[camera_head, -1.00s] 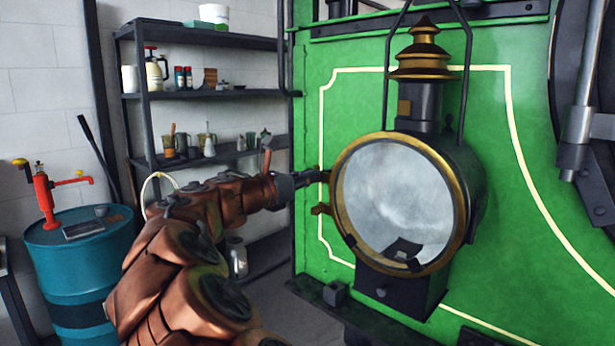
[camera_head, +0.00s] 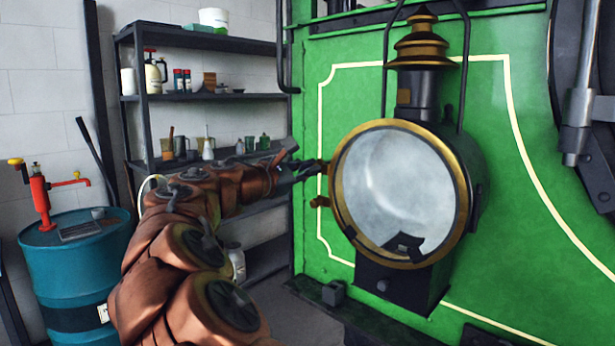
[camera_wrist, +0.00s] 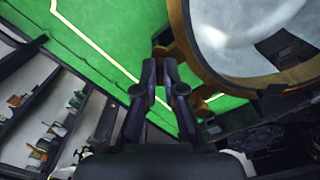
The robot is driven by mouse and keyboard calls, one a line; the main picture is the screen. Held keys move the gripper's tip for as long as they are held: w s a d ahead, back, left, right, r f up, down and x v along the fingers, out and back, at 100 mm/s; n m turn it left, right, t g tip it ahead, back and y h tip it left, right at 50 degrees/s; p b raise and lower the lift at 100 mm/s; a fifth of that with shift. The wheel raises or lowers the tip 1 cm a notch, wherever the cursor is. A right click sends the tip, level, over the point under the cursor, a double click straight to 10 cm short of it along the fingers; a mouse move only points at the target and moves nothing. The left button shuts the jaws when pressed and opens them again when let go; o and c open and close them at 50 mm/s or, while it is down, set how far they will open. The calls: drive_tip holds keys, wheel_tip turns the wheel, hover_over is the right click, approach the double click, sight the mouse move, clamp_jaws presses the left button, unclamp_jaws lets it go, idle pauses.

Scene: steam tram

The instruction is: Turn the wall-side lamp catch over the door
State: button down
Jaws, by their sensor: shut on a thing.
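The lamp (camera_head: 395,190) has a round glass door with a brass rim and stands against the green panel. The wall-side catch (camera_head: 324,167) is a small dark brass piece at the left edge of the rim, partly hidden by my fingers. My gripper (camera_head: 316,170) reaches it from the left and is shut on it. In the wrist view, my gripper (camera_wrist: 163,65) has its fingertips together beside the lamp's brass rim (camera_wrist: 185,40). The catch's exact angle is hard to make out.
The green panel (camera_head: 490,150) with a cream line lies close behind the lamp. Shelves (camera_head: 215,97) with bottles and cans stand at the left back. A blue drum (camera_head: 75,260) with a red pump stands at the far left.

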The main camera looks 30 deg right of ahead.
drive_tip(key=shift+s+f+m+b, duration=0.1)
drive_tip(key=shift+m+b, duration=2.15)
drive_tip(key=shift+m, duration=0.35)
drive_tip(key=shift+f+m+b, duration=0.1)
drive_tip(key=shift+m+b, duration=2.1)
drive_tip(key=shift+m, duration=0.4)
drive_tip(key=shift+r, duration=0.1)
drive_tip(key=c, duration=1.3)
unclamp_jaws()
drive_tip(key=v, duration=1.2)
